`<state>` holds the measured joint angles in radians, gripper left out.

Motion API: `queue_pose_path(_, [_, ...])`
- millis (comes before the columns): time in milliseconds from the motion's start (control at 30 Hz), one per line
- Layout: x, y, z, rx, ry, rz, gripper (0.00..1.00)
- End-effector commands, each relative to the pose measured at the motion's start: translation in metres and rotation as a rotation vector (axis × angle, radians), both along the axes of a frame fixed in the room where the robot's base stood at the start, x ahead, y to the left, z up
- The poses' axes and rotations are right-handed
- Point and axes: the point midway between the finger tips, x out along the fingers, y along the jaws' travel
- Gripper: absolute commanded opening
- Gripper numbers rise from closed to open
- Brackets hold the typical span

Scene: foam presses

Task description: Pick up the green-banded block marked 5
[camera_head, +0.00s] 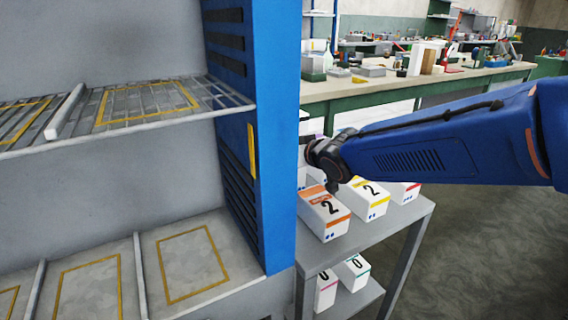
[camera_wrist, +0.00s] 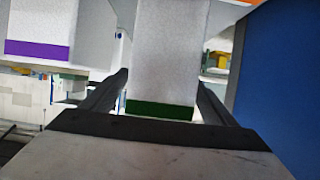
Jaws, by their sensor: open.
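In the wrist view, a white block with a dark green band (camera_wrist: 160,108) lies between the two dark fingers of my gripper (camera_wrist: 161,80). The fingers are open, one along each side of the block. I cannot tell whether they touch it. Its number does not show. In the head view, my gripper (camera_head: 331,186) is at the back left of a grey cart top, beside the blue cabinet post, and its fingers are hard to make out. The green-banded block is not discernible there, behind my arm and the post.
A purple-banded block (camera_wrist: 40,48) is left of my gripper. An orange-banded block marked 2 (camera_head: 324,212) and a yellow-banded block marked 2 (camera_head: 364,198) stand on the cart (camera_head: 395,222). More blocks sit on its lower shelf. The blue post (camera_head: 262,150) is close on the left.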

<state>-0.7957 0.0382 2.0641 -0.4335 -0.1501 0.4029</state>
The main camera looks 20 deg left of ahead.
Motion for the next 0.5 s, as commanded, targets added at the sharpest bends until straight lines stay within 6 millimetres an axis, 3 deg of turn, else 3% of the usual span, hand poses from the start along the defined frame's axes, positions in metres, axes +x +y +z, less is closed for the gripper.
queue_pose_path(133, [0.0083, 0.0103, -0.0044, 0.001, 0.000, 0.001, 0.80])
queue_pose_path(433, [0.0104, 0.0126, -0.0054, 0.002, -0.001, 0.001, 0.80])
queue_pose_path(467, [0.0104, 0.0126, -0.0054, 0.002, -0.001, 0.001, 0.78])
queue_pose_path(500, [0.0104, 0.0126, -0.0054, 0.002, -0.001, 0.001, 0.69])
